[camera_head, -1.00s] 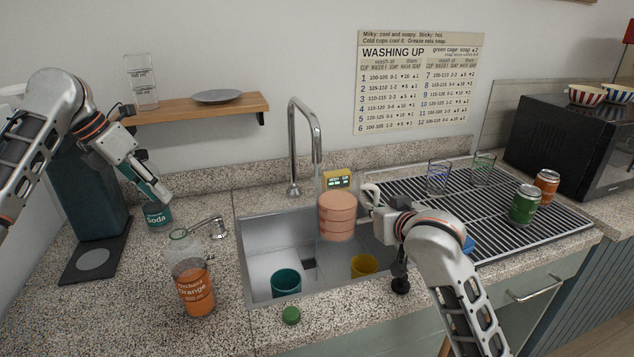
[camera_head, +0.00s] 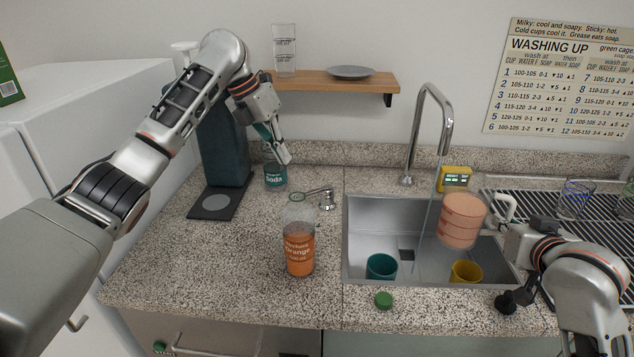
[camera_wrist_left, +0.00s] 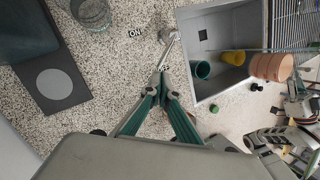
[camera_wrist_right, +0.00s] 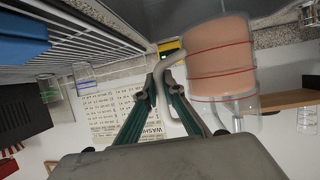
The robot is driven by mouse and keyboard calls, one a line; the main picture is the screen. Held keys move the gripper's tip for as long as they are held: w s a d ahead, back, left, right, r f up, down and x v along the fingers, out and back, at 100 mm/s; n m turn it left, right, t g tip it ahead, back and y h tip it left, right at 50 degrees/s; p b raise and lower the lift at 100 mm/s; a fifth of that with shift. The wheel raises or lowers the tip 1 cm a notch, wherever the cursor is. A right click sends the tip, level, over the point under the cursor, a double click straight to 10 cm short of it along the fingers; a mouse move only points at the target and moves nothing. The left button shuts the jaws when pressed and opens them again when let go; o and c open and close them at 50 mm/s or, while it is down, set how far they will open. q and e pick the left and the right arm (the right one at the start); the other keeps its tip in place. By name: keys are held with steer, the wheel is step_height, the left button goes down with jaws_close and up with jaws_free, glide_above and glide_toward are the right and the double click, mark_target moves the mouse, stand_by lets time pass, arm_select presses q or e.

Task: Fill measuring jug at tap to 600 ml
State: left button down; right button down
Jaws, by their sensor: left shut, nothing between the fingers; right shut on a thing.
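The measuring jug (camera_head: 462,222) is clear with red lines and hangs upright over the sink. Pinkish contents reach near the top line in the right wrist view (camera_wrist_right: 220,62); the marks are unreadable. My right gripper (camera_head: 503,222) is shut on its handle. The tall tap (camera_head: 413,135) has its spout above the jug's left side. A thin pale streak, seemingly water, runs below the spout, left of the jug. My left gripper (camera_wrist_left: 163,84) is shut and empty beside the end of the tap lever (camera_wrist_left: 170,50); touching cannot be told. The lever also shows in the head view (camera_head: 323,194).
A teal cup (camera_head: 382,267) and a yellow cup (camera_head: 465,272) stand in the sink (camera_head: 375,215). An orange bottle (camera_head: 299,250), a soda glass (camera_head: 275,177) and a green cap (camera_head: 384,300) are on the counter. A yellow display (camera_head: 455,178) stands behind the sink.

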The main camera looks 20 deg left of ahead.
mark_target(315, 193)
arm_select(q)
steer(key=w+d+m+y, duration=0.2)
steer(key=m+y, duration=0.2)
steer(key=m, duration=0.7)
steer(key=w+d+m+y, duration=0.1)
steer(key=d+m+y, duration=0.15)
steer(key=m, duration=0.95)
step_height(315, 193, down, 10)
steer(key=shift+a+n+y, duration=0.2)
steer(key=shift+n+y, duration=0.1)
steer(key=shift+y, duration=0.05)
stand_by(0.7)
